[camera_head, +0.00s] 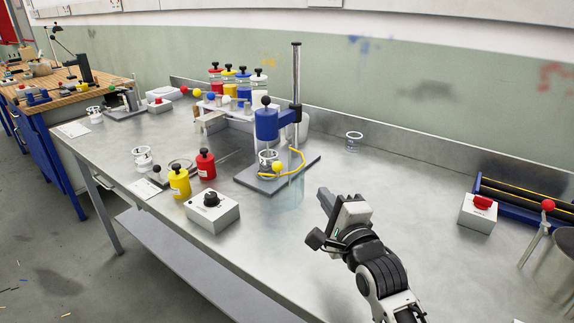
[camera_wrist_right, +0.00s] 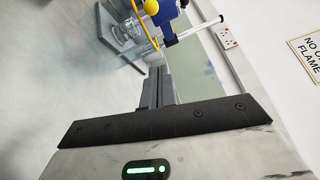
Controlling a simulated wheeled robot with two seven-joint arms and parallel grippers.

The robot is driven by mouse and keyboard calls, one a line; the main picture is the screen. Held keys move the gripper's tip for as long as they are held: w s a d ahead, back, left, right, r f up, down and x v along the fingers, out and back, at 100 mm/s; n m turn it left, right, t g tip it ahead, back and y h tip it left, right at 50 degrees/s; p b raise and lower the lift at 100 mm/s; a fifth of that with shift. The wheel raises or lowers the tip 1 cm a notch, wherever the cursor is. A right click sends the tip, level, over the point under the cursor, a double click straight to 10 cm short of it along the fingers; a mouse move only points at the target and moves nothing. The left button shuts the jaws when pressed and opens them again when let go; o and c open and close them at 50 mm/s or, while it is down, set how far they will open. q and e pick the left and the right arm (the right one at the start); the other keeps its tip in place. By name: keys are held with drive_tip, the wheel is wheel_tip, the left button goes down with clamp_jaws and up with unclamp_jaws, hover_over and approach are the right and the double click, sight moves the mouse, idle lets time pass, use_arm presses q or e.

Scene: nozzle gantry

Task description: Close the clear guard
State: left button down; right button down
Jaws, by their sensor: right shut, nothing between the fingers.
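The nozzle gantry has a blue nozzle head (camera_head: 267,124) on a post above a grey base plate (camera_head: 261,186). A glass jar (camera_head: 268,158) stands under the nozzle. A yellow curved bar (camera_head: 299,160) with a yellow ball (camera_head: 277,167) is at the station's right front. The clear guard (camera_head: 296,188) is very faint, seemingly beside the bar; its exact edges and angle cannot be told. My right gripper (camera_head: 324,199) is shut and empty, right of the base plate and apart from it. In the wrist view, its fingers (camera_wrist_right: 158,76) point toward the yellow bar (camera_wrist_right: 143,25). My left gripper is out of view.
A grey box with a black knob (camera_head: 212,211), a red bottle (camera_head: 206,165) and a yellow bottle (camera_head: 180,183) stand left of the station. An empty glass jar (camera_head: 354,141) stands behind right. A red-switch box (camera_head: 478,212) is far right. The bench between is clear.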

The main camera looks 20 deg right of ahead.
sight(288, 176)
drive_tip(key=w+a+r+p, duration=0.1)
drive_tip(key=w+a, duration=0.3)
drive_tip(key=w, duration=0.5)
drive_tip(key=shift+a, duration=0.15)
drive_tip(key=shift+r, duration=0.1)
